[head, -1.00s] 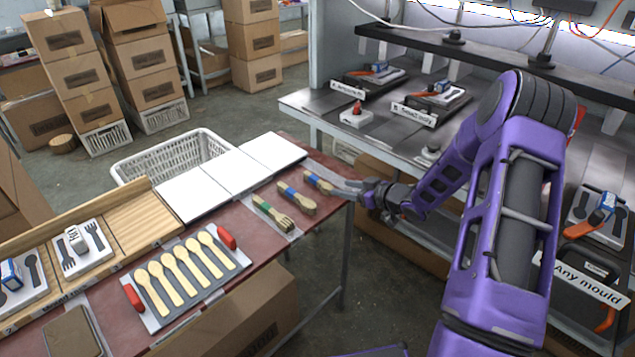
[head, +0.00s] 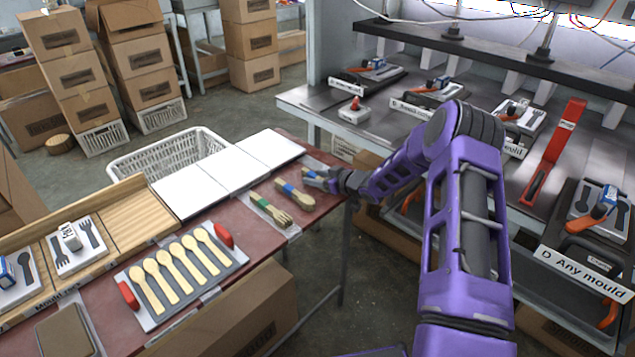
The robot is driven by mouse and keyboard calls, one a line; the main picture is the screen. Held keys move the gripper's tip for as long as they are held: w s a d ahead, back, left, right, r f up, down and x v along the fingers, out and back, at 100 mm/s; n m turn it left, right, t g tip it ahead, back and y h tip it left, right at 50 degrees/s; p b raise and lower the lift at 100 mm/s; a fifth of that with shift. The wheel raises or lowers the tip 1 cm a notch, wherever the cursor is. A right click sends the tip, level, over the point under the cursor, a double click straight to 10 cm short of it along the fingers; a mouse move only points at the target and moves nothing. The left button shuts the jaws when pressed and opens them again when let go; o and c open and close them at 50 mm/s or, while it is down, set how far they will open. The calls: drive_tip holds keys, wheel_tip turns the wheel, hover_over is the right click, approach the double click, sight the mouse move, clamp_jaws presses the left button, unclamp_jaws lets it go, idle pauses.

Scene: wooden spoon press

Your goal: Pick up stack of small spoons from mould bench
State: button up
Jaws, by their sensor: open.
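A small banded stack of spoons (head: 309,172) lies at the far right end of the red mould bench (head: 325,207), partly hidden by my gripper. My gripper (head: 319,177) is open, low over the bench end, with its fingers at this stack. I cannot tell whether they touch it. A blue-banded bundle (head: 294,195) lies just left of it, and a green-banded bundle of forks (head: 270,210) lies further left.
White boards (head: 225,175) line the bench's back edge, with a white basket (head: 165,158) behind them. A grey mould with several wooden spoons (head: 180,270) lies nearer. A metal press bench (head: 300,98) with moulds stands at right. Cardboard boxes (head: 240,310) sit below the bench.

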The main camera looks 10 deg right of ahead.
drive_tip(key=shift+c, duration=0.2)
clamp_jaws()
drive_tip(key=shift+r, duration=0.1)
